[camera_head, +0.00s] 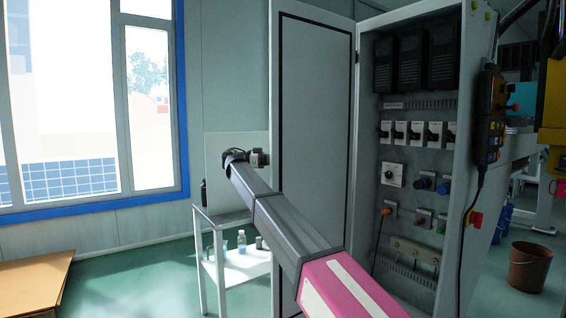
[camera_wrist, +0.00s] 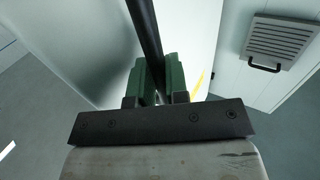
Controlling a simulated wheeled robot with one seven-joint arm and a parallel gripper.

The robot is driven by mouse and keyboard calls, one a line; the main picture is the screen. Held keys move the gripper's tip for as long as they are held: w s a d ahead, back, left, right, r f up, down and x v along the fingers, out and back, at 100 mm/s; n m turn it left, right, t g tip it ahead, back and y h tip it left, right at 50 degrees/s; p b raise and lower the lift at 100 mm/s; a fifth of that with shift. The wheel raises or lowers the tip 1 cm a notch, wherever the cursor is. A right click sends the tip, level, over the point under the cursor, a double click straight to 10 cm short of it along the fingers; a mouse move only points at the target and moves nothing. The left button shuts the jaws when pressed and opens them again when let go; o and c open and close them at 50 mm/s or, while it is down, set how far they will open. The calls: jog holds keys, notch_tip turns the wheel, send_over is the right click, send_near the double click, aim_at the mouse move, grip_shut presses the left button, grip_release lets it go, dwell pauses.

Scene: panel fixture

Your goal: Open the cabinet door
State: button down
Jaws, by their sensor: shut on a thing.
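The grey cabinet (camera_head: 370,160) stands right of centre in the head view, with its switches and sockets exposed. Its door (camera_head: 310,105) stands wide open to the left, its inner face with a dark seal toward me. My arm crosses in front of the door's lower part. My gripper (camera_head: 243,157) is small and partly hidden by my wrist, left of the door. In the wrist view, the green fingers (camera_wrist: 157,88) are shut on a long dark bar (camera_wrist: 145,35). I cannot tell for sure that this bar is the door's handle. A pale panel surface lies beside it.
A white trolley (camera_head: 198,235) with small bottles stands below my gripper. A control pendant (camera_head: 488,115) hangs on the cabinet's right side. A brown bucket (camera_head: 529,268) is at far right, a wooden board (camera_head: 35,280) at lower left. Green floor between board and trolley is clear.

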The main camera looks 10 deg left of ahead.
jog(key=shift+w+a+g, duration=0.25)
jog(key=shift+w+g, duration=0.05)
jog(key=shift+w, duration=0.2)
jog(key=c, duration=1.2)
grip_release()
jog(key=shift+w+d, duration=0.1)
jog(key=shift+d, duration=0.05)
jog(key=shift+o, duration=0.2)
